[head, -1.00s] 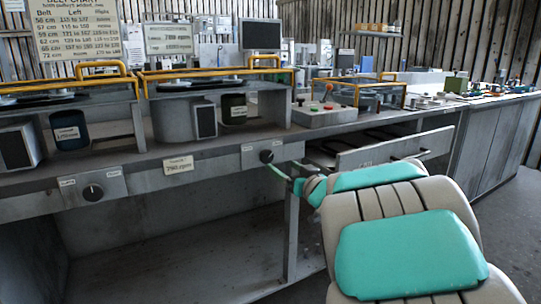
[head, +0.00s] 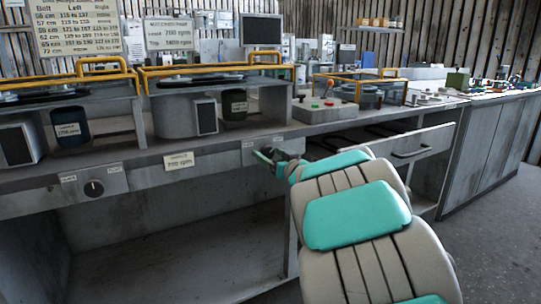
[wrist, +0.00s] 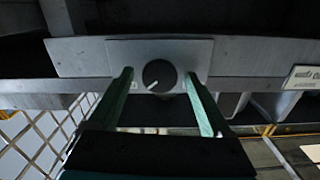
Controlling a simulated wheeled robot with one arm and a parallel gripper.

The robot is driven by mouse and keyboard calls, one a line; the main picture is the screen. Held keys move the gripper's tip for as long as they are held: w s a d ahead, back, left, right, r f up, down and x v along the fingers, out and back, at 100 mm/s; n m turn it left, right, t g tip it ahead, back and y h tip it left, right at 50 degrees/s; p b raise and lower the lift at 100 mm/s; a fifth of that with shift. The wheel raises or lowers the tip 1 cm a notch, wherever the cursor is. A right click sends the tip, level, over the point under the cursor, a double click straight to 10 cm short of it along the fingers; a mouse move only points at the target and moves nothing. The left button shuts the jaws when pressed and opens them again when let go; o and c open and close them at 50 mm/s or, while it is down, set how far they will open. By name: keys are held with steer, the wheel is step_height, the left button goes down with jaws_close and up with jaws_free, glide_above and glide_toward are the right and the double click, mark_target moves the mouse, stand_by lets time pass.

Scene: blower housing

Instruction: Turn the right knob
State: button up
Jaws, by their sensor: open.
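The right knob (wrist: 159,76) is a round dark dial with a white pointer mark on a grey plate (wrist: 202,53). In the wrist view it shows between my gripper's two green fingers, with a gap on each side. The pointer aims down and left in that view. My gripper (wrist: 159,74) is open and empty, with its fingertips at the plate; I cannot tell whether they touch it. In the head view my gripper (head: 264,155) is in front of the right plate (head: 249,145) and hides the knob there.
The left knob (head: 93,188) sits on its own plate further left along the bench front. A paper label (head: 180,161) is between the plates. The space below the bench is mostly open.

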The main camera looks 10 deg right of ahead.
jaws_close()
stand_by(0.6)
steer(key=n+b, duration=0.1)
steer(key=n, duration=0.3)
steer(key=shift+n, duration=0.4)
steer(key=shift+n+b, duration=0.9)
steer(key=shift+n, duration=1.3)
